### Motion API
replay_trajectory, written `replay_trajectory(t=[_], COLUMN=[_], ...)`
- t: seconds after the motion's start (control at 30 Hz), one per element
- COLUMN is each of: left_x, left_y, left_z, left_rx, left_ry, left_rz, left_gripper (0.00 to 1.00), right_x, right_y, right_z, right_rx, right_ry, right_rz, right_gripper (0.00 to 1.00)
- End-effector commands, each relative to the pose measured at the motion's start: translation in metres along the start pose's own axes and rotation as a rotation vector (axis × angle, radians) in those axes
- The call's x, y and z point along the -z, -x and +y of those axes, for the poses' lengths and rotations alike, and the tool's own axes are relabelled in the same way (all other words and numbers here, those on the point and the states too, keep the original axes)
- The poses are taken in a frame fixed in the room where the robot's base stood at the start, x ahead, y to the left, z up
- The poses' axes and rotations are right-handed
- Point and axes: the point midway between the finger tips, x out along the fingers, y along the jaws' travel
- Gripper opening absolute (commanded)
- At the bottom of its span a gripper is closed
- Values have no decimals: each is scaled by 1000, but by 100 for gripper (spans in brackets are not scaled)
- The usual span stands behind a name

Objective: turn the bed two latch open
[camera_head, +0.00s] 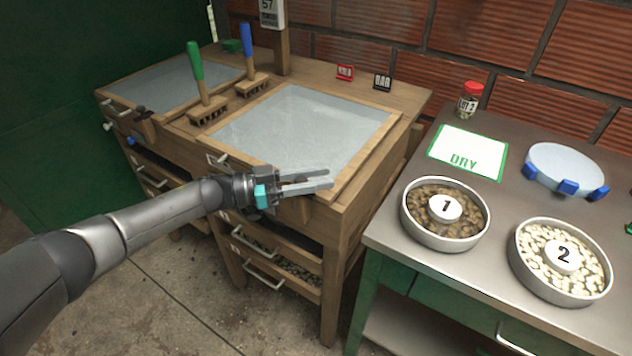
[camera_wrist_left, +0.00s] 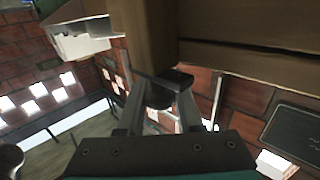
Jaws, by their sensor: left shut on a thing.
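Bed two seems to be the nearer, right-hand wooden bed with a grey top panel (camera_head: 305,130). My left gripper (camera_head: 328,179) is at its front edge near the right corner. In the left wrist view the gripper (camera_wrist_left: 160,98) has its two fingers on either side of a small dark latch piece (camera_wrist_left: 168,76), and is shut on it. The latch is beside a wooden post or rail (camera_wrist_left: 148,35). In the head view the latch is hidden by the gripper, so its angle cannot be told. My right gripper is not in view.
A green-handled brush (camera_head: 196,65) and a blue-handled brush (camera_head: 247,45) stand on the bench between the beds. Drawers with metal handles (camera_head: 263,277) are below the arm. At right, a metal table holds bowl 1 (camera_head: 447,238), bowl 2 (camera_head: 530,275) and a DRY card (camera_head: 455,140).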

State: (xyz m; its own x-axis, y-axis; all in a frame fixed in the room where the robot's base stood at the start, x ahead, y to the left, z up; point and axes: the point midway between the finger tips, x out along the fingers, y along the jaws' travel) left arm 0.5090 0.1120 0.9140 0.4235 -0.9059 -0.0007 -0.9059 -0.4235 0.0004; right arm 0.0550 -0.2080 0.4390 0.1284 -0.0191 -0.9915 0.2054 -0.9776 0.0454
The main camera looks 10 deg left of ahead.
Motion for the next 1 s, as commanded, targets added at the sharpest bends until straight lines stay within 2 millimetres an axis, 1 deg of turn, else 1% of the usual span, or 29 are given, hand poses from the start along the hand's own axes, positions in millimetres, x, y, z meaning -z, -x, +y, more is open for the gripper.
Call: replay_trajectory(t=[0.03,0.13,0.47,0.5,0.7,0.77,1.0], left_x=[0,0,1,1,1,1,0], left_y=[0,0,-1,-1,-1,-1,0], left_z=[0,0,0,0,1,1,1], left_rx=[-6,-13,-15,-15,-15,-15,-15], left_ry=[0,0,-1,-1,-1,-1,-1], left_rz=[-1,0,1,1,1,1,1], left_gripper=[0,0,0,35,58,64,64], right_x=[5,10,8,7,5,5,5], right_y=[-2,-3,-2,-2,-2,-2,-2], right_z=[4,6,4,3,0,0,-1], right_rx=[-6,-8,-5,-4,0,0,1], right_ry=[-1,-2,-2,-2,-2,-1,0], right_rz=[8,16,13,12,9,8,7], right_gripper=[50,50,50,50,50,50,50])
